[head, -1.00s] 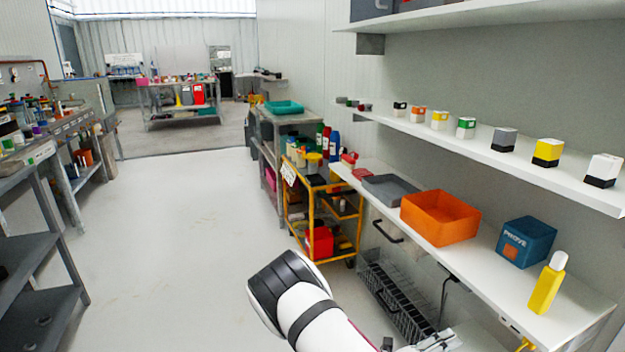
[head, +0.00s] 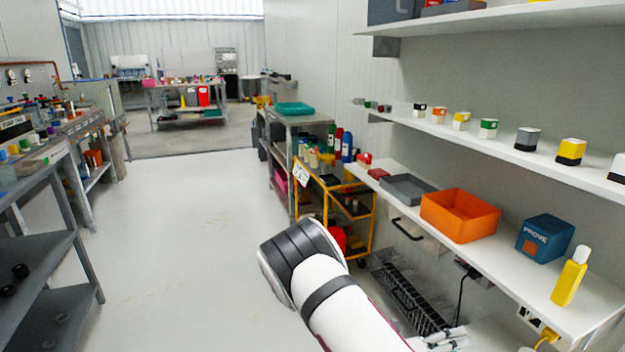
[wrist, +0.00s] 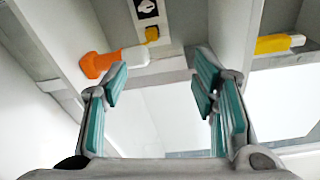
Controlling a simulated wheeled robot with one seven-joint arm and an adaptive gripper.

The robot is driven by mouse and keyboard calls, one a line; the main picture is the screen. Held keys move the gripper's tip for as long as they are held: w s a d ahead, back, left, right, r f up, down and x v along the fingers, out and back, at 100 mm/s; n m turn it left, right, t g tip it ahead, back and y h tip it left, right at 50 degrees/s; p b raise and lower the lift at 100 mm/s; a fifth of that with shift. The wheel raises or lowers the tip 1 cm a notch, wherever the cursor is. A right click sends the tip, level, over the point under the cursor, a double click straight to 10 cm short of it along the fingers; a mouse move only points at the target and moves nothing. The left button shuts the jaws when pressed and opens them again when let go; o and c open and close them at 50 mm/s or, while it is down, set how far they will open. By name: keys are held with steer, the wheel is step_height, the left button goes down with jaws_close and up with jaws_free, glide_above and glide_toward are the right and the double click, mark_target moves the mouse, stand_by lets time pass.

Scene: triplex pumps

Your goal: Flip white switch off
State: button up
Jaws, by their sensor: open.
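In the wrist view, a black-and-white fitting (wrist: 147,8) is on the wall at the top, with a yellow plug (wrist: 152,34) below it. It may hold the white switch, but a switch lever cannot be made out. In the head view, a pale wall plate (head: 530,319) with a yellow plug (head: 548,334) sits under the white bench at the lower right. My gripper (wrist: 160,80) is open and empty, with teal pads apart, short of the wall fitting.
The white bench (head: 500,262) holds an orange bin (head: 460,215), a grey tray (head: 406,189), a blue box (head: 545,238) and a yellow bottle (head: 570,276). A black rack (head: 408,293) is below. A yellow cart (head: 345,215) stands beyond. The floor (head: 185,250) at left is clear.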

steer(key=s+a+r+m+g+y, duration=0.1)
steer(key=s+r+m+g+y, duration=0.3)
steer(key=s+r+m, duration=0.5)
steer(key=s+a+r+m+g+y, duration=0.1)
steer(key=s+r+m+g+y, duration=0.35)
steer(key=r+m, duration=0.8)
steer(key=s+a+r+m+t+y, duration=0.25)
steer(key=s+a+m, duration=0.2)
steer(key=s, duration=0.25)
steer(key=s+a+r+m+t+y, duration=0.1)
steer(key=s+a+r+m+y, duration=0.2)
steer(key=s+m, duration=0.25)
steer(key=s+a+r+m+t+y, duration=0.2)
steer(key=s+a+r+m+y, duration=0.1)
steer(key=s+m, duration=0.3)
step_height(320, 180, up, 25)
steer(key=s+n+t+p, duration=0.1)
steer(key=t+p, duration=0.2)
steer(key=p, duration=2)
steer(key=shift+r+t, duration=0.15)
steer(key=shift+t, duration=0.15)
